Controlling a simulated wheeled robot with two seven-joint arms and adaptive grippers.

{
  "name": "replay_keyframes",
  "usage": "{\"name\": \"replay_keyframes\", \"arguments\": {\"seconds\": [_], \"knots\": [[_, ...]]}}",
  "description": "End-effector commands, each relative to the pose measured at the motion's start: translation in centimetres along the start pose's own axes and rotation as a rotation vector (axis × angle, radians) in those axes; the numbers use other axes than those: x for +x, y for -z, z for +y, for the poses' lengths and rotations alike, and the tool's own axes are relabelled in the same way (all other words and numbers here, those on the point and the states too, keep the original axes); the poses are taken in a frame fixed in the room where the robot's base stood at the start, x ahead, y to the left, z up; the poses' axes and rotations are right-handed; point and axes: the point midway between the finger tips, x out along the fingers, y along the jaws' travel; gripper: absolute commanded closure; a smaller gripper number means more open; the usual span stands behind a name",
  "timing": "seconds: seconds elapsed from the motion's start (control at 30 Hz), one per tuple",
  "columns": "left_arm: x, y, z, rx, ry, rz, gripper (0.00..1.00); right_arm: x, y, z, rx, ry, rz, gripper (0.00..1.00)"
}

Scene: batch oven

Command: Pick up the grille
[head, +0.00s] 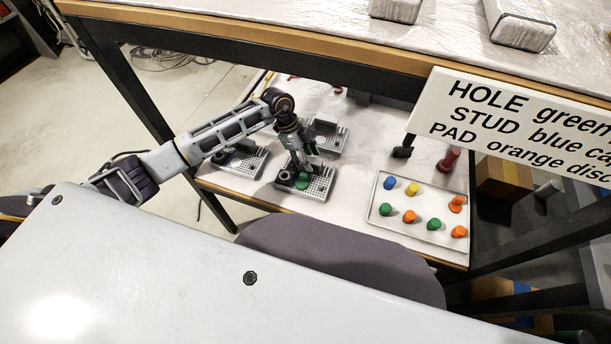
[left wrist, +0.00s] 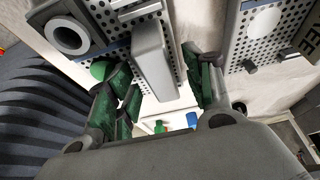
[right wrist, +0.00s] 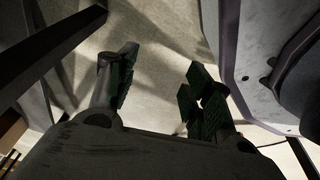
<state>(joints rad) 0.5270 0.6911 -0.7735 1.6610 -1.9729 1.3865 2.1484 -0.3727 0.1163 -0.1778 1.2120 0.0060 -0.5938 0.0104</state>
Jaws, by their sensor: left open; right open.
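Several grey perforated fixtures sit on the lower shelf; I cannot tell which is called the grille. The front fixture (head: 318,186) is under my left gripper (head: 301,165) and carries a green piece (head: 303,181). Another fixture (head: 240,163) is to its left, and a third (head: 328,137) is behind. In the left wrist view my left gripper (left wrist: 165,88) is open. An upright grey bar (left wrist: 153,60) shows between its fingers, with perforated plates on both sides; contact is unclear. My right gripper (right wrist: 160,85) is open and empty over the floor in the right wrist view.
A white tray (head: 378,208) with several green, blue, yellow and orange pieces lies right of the fixtures. A sign (head: 520,125) hangs in front of the shelf at right. The upper tabletop edge (head: 250,45) and dark frame legs bound the shelf. A red object (head: 448,160) stands behind the tray.

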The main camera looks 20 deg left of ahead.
Motion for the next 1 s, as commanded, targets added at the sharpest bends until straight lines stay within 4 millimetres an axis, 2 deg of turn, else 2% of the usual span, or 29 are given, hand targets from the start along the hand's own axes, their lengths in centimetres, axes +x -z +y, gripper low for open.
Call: {"name": "replay_keyframes", "arguments": {"seconds": [0.13,0.4,0.53,0.93,1.0], "knots": [[0.4,0.0,0.0,0.001,0.001,0.001,0.48,-0.2,0.0,0.0,-0.001,0.000,-0.004,0.49],[0.4,0.0,0.0,0.001,0.001,0.000,0.48,-0.1,-1.4,-0.1,-0.002,0.001,-0.021,0.49],[0.4,0.0,0.0,0.001,0.001,0.000,0.48,-0.1,-1.5,-0.1,-0.002,0.002,-0.022,0.49],[0.3,0.0,0.0,0.001,0.000,0.000,1.00,-0.1,0.0,0.0,-0.002,0.000,-0.003,0.49],[0.3,0.0,0.0,0.001,0.000,0.000,1.00,-0.1,0.3,-0.1,-0.001,0.001,0.000,0.49]]}}
